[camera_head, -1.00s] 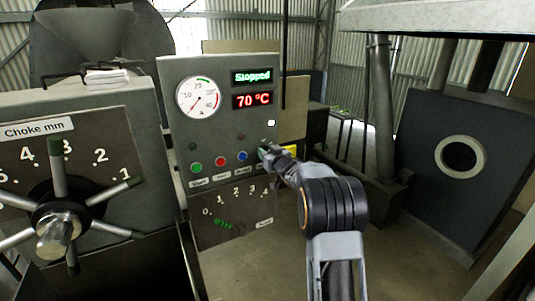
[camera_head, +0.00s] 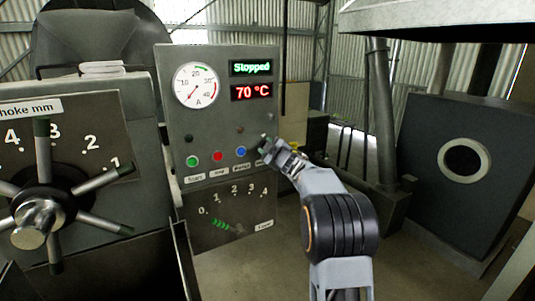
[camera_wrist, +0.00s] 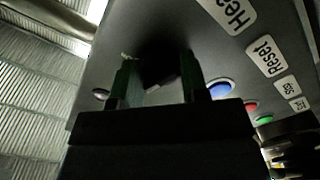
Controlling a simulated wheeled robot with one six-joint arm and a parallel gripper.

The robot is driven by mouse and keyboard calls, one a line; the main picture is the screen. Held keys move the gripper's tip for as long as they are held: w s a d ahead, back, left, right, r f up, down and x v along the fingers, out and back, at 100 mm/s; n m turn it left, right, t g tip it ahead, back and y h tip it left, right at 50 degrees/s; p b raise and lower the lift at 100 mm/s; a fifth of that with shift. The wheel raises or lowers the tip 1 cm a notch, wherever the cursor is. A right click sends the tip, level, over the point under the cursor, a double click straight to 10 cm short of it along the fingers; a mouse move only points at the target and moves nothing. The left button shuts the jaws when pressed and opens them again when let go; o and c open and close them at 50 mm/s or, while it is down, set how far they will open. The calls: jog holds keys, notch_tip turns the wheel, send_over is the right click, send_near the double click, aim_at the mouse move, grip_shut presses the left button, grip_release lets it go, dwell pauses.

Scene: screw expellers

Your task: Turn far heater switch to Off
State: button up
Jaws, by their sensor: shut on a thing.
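The heater switch (camera_wrist: 160,68) is a dark knob on the grey control panel (camera_head: 212,128), in deep shadow between my fingers in the wrist view. Its set position cannot be read. My gripper (camera_wrist: 158,80) is shut on it, with one green-tipped finger on either side. In the head view my gripper (camera_head: 265,148) reaches the panel's right edge, just right of the blue button (camera_head: 241,152), and hides the switch. A label starting "Hea" (camera_wrist: 232,14) shows beside it in the wrist view.
Green (camera_head: 192,161) and red (camera_head: 218,156) buttons sit left of the blue one. A 0–4 dial panel (camera_head: 235,212) lies below. The display reads "Stopped" (camera_head: 251,68) and 70 °C. A spoked choke wheel (camera_head: 45,205) stands at left. Open floor lies right of the panel.

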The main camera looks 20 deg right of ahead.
jog(key=shift+n+b, duration=0.6)
jog(key=shift+n, duration=0.8)
jog(key=o, duration=0.9)
jog(key=shift+s, duration=0.1)
jog(key=s+d+b, duration=0.1)
jog(key=s+b, duration=0.2)
jog(key=s, duration=1)
jog(key=shift+s+d, duration=0.25)
jog(key=shift+s, duration=0.05)
